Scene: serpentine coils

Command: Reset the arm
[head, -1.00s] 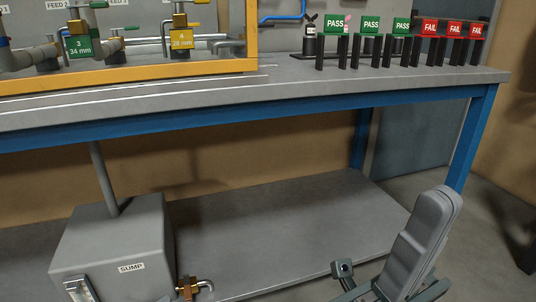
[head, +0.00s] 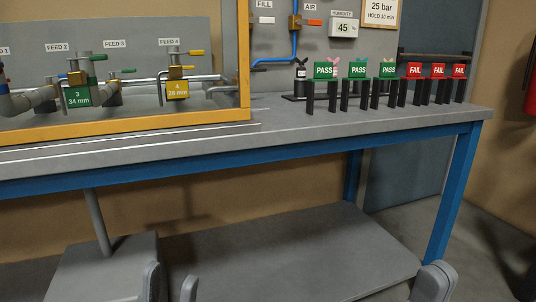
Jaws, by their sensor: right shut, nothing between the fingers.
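Rounded grey parts of my own arms rise at the bottom edge, two left of centre and one at the lower right.
The bench has blue legs (head: 452,200) and a lower shelf (head: 290,250) carrying a grey box (head: 105,262). A yellow-framed pipe rig (head: 130,133) stands at the left. Green PASS stands (head: 357,70) and red FAIL stands (head: 438,71) line the right. The bench front is clear.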

